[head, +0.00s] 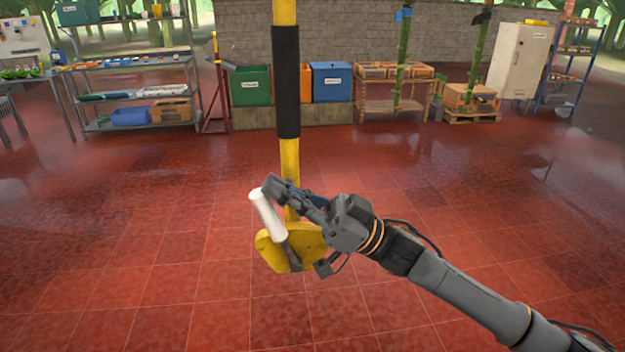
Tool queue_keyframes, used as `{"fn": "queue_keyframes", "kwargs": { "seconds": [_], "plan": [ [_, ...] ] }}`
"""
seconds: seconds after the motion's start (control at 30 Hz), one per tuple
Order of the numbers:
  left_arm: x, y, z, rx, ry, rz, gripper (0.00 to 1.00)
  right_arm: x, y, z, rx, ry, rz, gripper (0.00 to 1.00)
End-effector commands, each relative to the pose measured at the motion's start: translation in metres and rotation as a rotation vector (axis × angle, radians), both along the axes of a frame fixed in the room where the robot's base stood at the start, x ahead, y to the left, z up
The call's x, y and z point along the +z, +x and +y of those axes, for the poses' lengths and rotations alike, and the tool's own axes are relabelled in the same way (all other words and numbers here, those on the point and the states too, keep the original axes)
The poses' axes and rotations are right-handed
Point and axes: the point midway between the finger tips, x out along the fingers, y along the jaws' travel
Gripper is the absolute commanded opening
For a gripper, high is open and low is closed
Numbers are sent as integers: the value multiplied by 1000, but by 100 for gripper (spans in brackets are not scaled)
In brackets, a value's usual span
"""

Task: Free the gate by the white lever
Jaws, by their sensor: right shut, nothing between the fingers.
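The white lever (265,213) is a short white cylinder on a dark stem, tilted with its top to the left. It sits at a yellow plate (308,243) at the foot of a hanging yellow pole (290,160). My right gripper (271,186) comes in from the lower right and is shut and empty. Its fingertips are beside the lever's upper end; whether they touch it I cannot tell. The gripper hides part of the plate and pole foot. I cannot make out a separate gate. My left gripper is not in view.
A black sleeve (286,80) wraps the pole. Metal shelves (135,90) stand at the back left. Green (250,86) and blue bins (331,82), a wooden table (395,90) and a white cabinet (518,60) stand along the back. The red tiled floor (130,240) around the pole is clear.

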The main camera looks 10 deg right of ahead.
Motion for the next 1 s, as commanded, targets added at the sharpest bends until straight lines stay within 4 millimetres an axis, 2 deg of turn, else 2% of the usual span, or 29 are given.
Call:
{"fn": "queue_keyframes", "kwargs": {
  "seconds": [0.2,0.4,1.0],
  "plan": [
    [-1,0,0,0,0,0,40,-5,-1,25,1,1,1,0],
    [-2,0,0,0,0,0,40,-9,-1,38,0,1,1,0],
    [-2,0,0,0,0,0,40,-12,-1,46,-1,1,0,0]
  ]
}}
